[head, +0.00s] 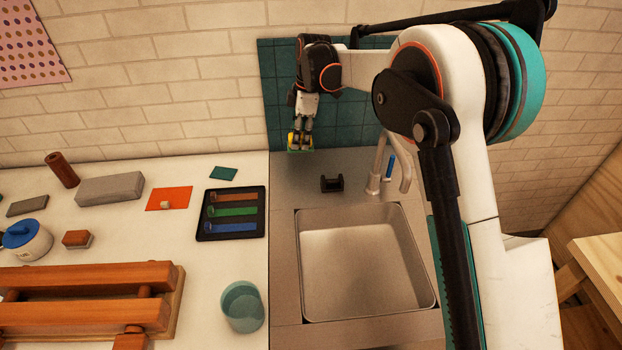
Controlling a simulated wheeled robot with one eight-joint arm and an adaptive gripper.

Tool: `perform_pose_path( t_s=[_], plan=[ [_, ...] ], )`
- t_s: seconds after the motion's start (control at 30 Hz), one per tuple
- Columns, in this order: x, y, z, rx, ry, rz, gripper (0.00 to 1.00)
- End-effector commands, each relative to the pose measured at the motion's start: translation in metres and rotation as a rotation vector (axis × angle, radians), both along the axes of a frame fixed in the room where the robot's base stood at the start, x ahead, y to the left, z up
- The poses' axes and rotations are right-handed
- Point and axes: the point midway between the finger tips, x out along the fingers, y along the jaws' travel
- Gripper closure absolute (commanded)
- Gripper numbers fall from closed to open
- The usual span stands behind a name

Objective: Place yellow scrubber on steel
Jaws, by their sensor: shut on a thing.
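My gripper (302,124) points down in front of the teal tiles at the back of the sink area. It is shut on the yellow scrubber (295,139), a small yellow block with a green underside. The fingers cover part of the scrubber. The steel surface (290,180) surrounds the sink basin (350,262), and its back strip lies below my gripper in the picture. The scrubber appears held above the back edge of the steel, but the exact gap is hard to tell.
A small black holder (332,184) and the faucet (376,172) stand on the steel behind the basin. A black tray (232,213) with coloured pieces and a clear teal cup (243,306) are to the left. The steel left of the black holder is clear.

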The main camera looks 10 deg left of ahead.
Motion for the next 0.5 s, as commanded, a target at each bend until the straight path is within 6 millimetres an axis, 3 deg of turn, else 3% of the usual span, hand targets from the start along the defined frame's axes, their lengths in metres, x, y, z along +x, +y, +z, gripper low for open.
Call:
perform_pose_path(
  t_s=[0.03,0.3,0.5],
  plan=[
    [0.0,0.0,-0.015,0.0,0.0,0.0,0.91],
    [0.0,0.0,-0.082,0.0,0.0,-0.001,0.91],
    [0.0,0.0,-0.12,0.0,0.0,-0.001,0.91]
  ],
)
